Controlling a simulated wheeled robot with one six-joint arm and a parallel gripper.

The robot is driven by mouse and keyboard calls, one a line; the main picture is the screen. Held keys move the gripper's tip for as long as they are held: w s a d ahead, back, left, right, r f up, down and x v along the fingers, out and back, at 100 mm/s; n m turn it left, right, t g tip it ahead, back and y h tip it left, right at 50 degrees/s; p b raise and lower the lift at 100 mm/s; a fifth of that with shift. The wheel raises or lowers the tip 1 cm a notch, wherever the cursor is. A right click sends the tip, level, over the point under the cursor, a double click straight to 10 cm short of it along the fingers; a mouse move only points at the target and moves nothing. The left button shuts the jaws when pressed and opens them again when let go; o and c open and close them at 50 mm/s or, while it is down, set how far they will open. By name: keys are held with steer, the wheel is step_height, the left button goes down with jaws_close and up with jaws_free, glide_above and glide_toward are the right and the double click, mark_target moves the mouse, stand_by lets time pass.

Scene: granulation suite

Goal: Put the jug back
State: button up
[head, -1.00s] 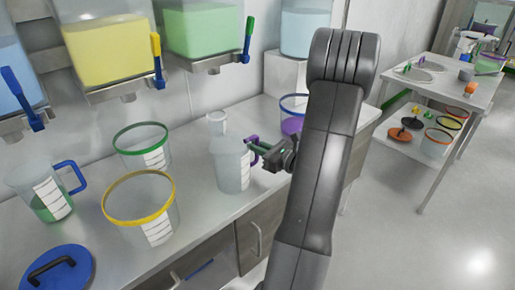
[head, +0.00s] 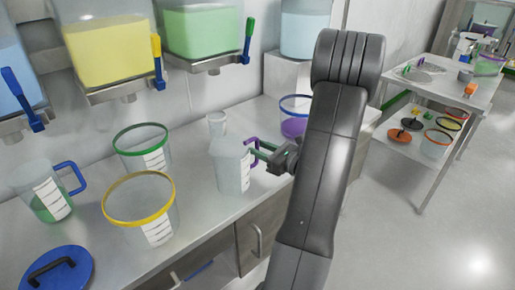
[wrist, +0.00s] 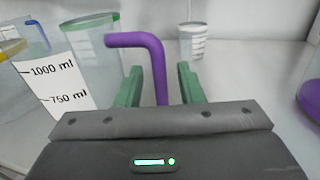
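A clear jug (head: 230,170) with a purple handle (head: 254,147) stands upright on the steel counter (head: 205,222). In the wrist view its handle (wrist: 150,48) rises between my two green fingers, with a gap on each side. My gripper (head: 264,153) is open around the handle; it also shows in the wrist view (wrist: 158,88). A second jug (head: 47,192) with a blue handle and green contents stands at the left of the counter.
A yellow-rimmed tub (head: 139,205) and a green-rimmed tub (head: 141,150) stand left of the jug. A small cup (head: 217,123) is behind it. A blue-rimmed tub (head: 294,106) stands behind my arm. Hoppers (head: 205,30) hang above. A side table (head: 440,85) is at right.

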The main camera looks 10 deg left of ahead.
steer(key=v, duration=1)
steer(key=shift+s+d, duration=0.25)
steer(key=shift+d, duration=0.05)
